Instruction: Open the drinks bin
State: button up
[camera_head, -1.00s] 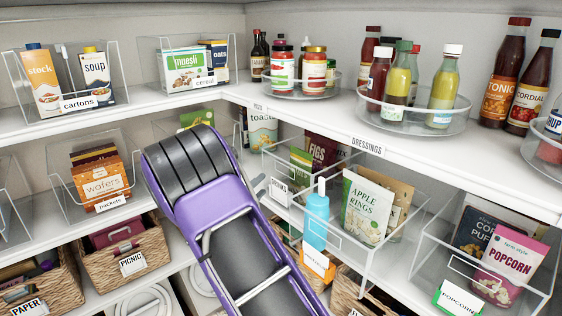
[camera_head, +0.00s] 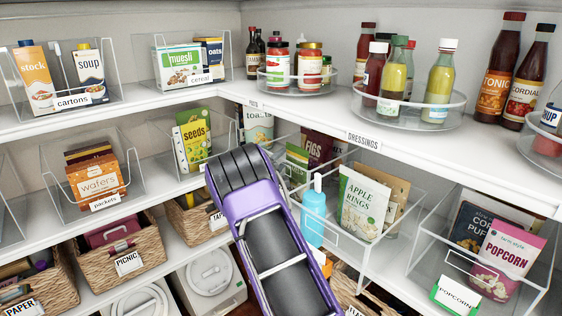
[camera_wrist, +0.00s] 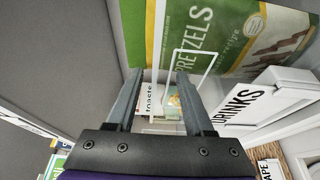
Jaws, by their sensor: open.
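The drinks bin shows in the wrist view by its white DRINKS label (camera_wrist: 243,103) at the right, just beyond my right finger. A green and white pretzels bag (camera_wrist: 235,35) stands behind the label. A thin white loop (camera_wrist: 190,50), which looks like the bin's handle, shows beside the tip of my right finger; I cannot tell whether it lies between the fingers. My gripper (camera_wrist: 159,78) is open with nothing held. In the head view my purple arm hides the gripper and the bin's label; a green bag (camera_head: 297,165) shows just right of the arm.
A blue pump bottle (camera_head: 314,212) and a clear bin with apple rings (camera_head: 362,203) stand close right of my arm. A seeds bag (camera_head: 193,140) is left of it. The shelf with the dressings turntable (camera_head: 405,112) overhangs this level.

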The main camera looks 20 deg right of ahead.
jog(key=shift+w+d, duration=0.15)
grip_shut()
dwell(1.4)
